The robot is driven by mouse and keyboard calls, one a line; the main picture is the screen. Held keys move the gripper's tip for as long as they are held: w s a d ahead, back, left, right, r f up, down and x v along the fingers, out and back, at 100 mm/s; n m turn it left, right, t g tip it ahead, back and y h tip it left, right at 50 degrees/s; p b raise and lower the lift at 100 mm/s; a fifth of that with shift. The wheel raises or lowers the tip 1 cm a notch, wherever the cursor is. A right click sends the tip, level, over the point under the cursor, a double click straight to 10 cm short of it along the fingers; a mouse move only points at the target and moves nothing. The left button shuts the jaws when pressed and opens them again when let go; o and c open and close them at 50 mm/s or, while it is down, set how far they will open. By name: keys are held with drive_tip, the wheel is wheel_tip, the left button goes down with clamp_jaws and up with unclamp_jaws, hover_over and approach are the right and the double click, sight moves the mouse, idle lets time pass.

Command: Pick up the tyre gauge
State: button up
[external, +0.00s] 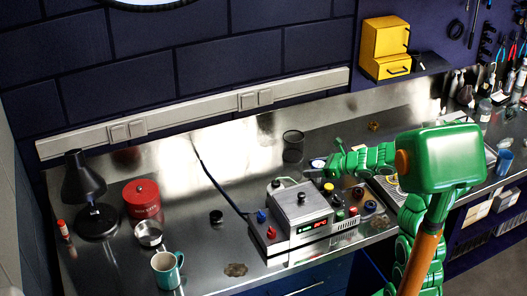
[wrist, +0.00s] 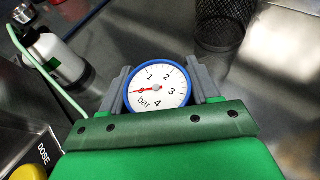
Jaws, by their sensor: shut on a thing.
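The tyre gauge (wrist: 157,90) is a round white dial with a blue rim, a red needle and the word "bar". In the wrist view it sits between the two grey fingers of my gripper (wrist: 159,86), which is shut on it. In the external view the gauge (external: 317,163) is a small pale disc at the tip of my gripper (external: 325,163), behind the control box. Its lower part is hidden by my gripper. I cannot tell whether it touches the bench.
A control box (external: 300,206) with knobs and a red display stands in front of my gripper. A black mesh cup (external: 293,140) stands behind it and shows in the wrist view (wrist: 222,25). A white bottle (wrist: 58,50) is close by. Bare steel bench (external: 240,150) lies left of the cup.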

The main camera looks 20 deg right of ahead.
drive_tip(key=shift+c, duration=1)
